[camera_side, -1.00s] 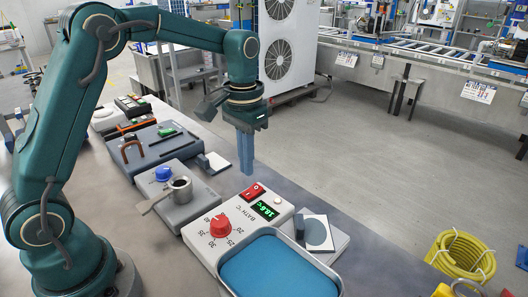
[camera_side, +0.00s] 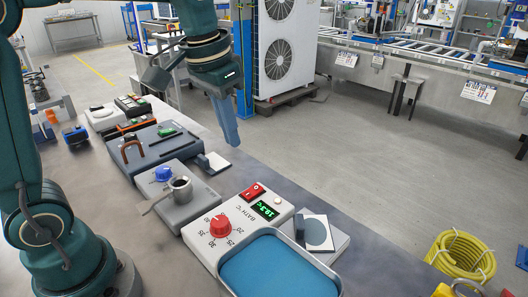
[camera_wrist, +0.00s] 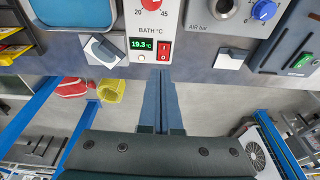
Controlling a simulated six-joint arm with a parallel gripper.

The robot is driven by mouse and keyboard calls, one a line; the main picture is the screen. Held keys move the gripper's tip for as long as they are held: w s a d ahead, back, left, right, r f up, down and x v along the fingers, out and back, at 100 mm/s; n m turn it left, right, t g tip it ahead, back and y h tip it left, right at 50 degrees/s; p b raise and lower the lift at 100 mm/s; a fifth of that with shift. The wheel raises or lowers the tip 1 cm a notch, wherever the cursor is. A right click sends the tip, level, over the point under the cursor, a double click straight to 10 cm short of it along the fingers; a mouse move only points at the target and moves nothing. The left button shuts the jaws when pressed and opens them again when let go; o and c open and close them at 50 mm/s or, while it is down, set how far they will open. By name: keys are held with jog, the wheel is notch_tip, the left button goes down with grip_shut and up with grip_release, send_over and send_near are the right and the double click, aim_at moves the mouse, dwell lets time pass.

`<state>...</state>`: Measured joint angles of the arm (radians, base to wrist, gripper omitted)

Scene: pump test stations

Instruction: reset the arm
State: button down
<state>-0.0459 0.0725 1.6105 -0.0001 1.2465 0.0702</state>
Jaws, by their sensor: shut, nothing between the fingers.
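My gripper (camera_side: 231,143) is shut and empty. In the side view its blue fingers hang in the air near the bench's far edge, above and behind the bath station, touching nothing. In the wrist view the fingers (camera_wrist: 163,74) lie together, pointing toward the bench edge below the red switch. The white bath station (camera_side: 240,215) has a red knob (camera_side: 220,226), a red switch (camera_side: 253,191), a lit green display (camera_side: 266,210) and a blue bath (camera_side: 278,265). The display reads 19.3 in the wrist view (camera_wrist: 145,44).
A grey station with a blue knob (camera_side: 163,174) and a metal cup (camera_side: 181,188) stands left of the bath station. Beyond it is a dark case (camera_side: 150,148) with a brown handle. Small plates (camera_side: 318,233) lie beside the stations.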

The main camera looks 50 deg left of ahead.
jog(key=s+d+f+t, duration=0.1)
jog(key=s+f+t, duration=0.2)
jog(key=s, duration=0.9)
jog(key=shift+s+f, duration=0.15)
jog(key=shift+f, duration=0.1)
